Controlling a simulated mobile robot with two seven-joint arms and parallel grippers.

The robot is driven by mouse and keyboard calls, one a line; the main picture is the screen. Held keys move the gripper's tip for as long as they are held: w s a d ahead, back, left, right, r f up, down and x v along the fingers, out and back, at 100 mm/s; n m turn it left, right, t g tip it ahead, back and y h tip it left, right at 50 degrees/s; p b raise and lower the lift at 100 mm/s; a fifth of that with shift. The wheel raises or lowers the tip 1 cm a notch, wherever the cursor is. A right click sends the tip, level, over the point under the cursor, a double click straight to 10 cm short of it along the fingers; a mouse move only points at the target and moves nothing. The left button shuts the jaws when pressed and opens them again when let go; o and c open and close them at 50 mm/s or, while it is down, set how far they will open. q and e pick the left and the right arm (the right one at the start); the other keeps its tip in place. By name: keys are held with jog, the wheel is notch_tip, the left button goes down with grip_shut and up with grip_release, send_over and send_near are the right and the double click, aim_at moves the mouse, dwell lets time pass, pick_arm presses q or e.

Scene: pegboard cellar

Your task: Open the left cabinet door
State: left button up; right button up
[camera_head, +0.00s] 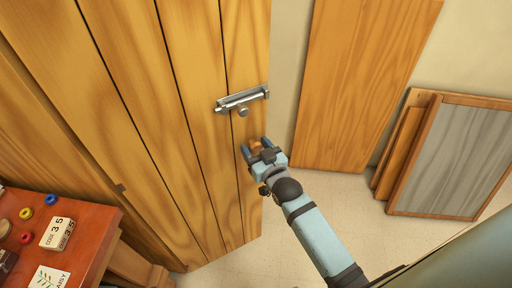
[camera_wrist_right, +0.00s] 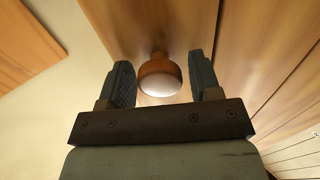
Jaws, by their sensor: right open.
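A tall plank-built wooden door (camera_head: 190,120) fills the upper left and middle of the head view. I cannot tell from its label which cabinet door it is. A metal slide bolt (camera_head: 242,101) is mounted across it near its right edge. My right gripper (camera_head: 257,149) is at the door's right edge, below the bolt, and is open. A round brown knob (camera_wrist_right: 160,77) shows between its two fingers in the right wrist view, with a gap visible on each side. In the head view the fingers partly hide the knob. My left gripper is not in view.
A red-brown table (camera_head: 95,240) stands at lower left with a small block (camera_head: 57,233), a card (camera_head: 48,278) and coloured rings. A wooden board (camera_head: 355,80) and framed panels (camera_head: 450,155) lean on the wall at right. Pale floor (camera_head: 285,225) is clear below the door.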

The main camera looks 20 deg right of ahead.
jog(key=shift+o, duration=0.5)
jog(key=shift+s, duration=0.1)
jog(key=shift+s, duration=0.25)
jog(key=s+d, duration=0.1)
jog(key=s, duration=1.2)
jog(key=shift+b, duration=0.45)
